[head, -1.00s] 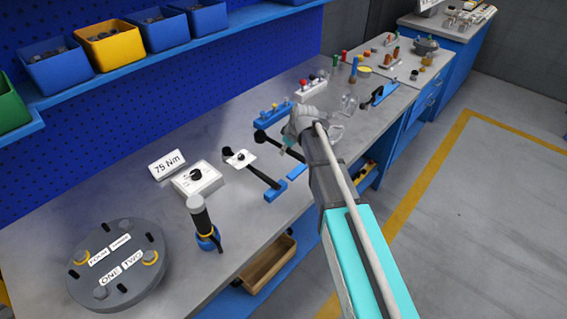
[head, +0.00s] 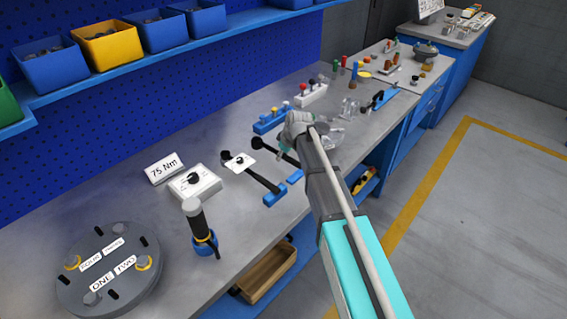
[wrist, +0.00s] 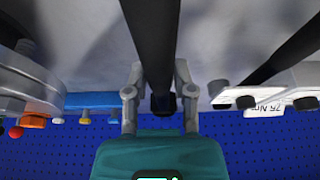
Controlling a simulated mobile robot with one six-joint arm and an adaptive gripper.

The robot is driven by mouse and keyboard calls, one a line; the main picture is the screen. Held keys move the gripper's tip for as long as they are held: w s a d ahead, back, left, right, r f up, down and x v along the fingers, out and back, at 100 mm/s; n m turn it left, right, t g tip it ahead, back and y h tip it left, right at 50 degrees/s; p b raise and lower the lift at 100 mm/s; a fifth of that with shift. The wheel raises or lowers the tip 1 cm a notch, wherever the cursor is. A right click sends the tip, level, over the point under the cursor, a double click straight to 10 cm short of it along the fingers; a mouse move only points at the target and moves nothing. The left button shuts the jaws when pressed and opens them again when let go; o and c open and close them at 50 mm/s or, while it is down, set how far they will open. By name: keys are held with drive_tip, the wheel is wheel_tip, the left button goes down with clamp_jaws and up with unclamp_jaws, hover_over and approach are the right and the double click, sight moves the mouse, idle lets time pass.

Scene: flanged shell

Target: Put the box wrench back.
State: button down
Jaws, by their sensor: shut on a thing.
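The box wrench (wrist: 150,40) is a long black bar, gripped across its shaft. In the wrist view both fingers of my gripper (wrist: 160,92) close on it, and its dark end (wrist: 163,103) shows between them. In the head view its black ring end (head: 285,143) shows left of my gripper (head: 288,151), and the shaft runs down and right. My own wrist hides part of the grip. Two blue holder blocks, near (head: 270,199) and far (head: 295,177), lie on the bench at its right edge. I cannot tell whether the wrench touches the far one.
Another black tool (head: 262,180) with a white card lies left of the held wrench, on the near block. A white box (head: 195,184), an upright tool (head: 198,225) and a round flange (head: 110,275) stand further left. A blue block with knobs (head: 265,125) stands behind.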

sight(282, 168)
drive_tip(key=shift+w+a+f+b, duration=0.15)
drive_tip(key=shift+w+f+b, duration=0.15)
drive_tip(key=shift+f, duration=0.15)
drive_tip(key=shift+f+b, duration=1.35)
drive_tip(key=shift+f, duration=0.05)
drive_tip(key=shift+c, duration=2.3)
unclamp_jaws()
drive_tip(key=shift+r, duration=0.1)
drive_tip(key=p+v, duration=1.1)
drive_tip(key=v, duration=0.1)
drive_tip(key=shift+a, duration=0.1)
drive_tip(key=shift+s, duration=0.1)
drive_tip(key=s+d+f+m+g+h, duration=0.1)
drive_tip(key=s+d+m, duration=0.9)
drive_tip(key=s+d, duration=1)
drive_tip(key=s+g+h, duration=0.1)
drive_tip(key=s+h, duration=0.1)
drive_tip(key=s, duration=0.1)
drive_tip(key=shift+f+g+h, duration=0.2)
drive_tip(key=shift+g+h, duration=0.1)
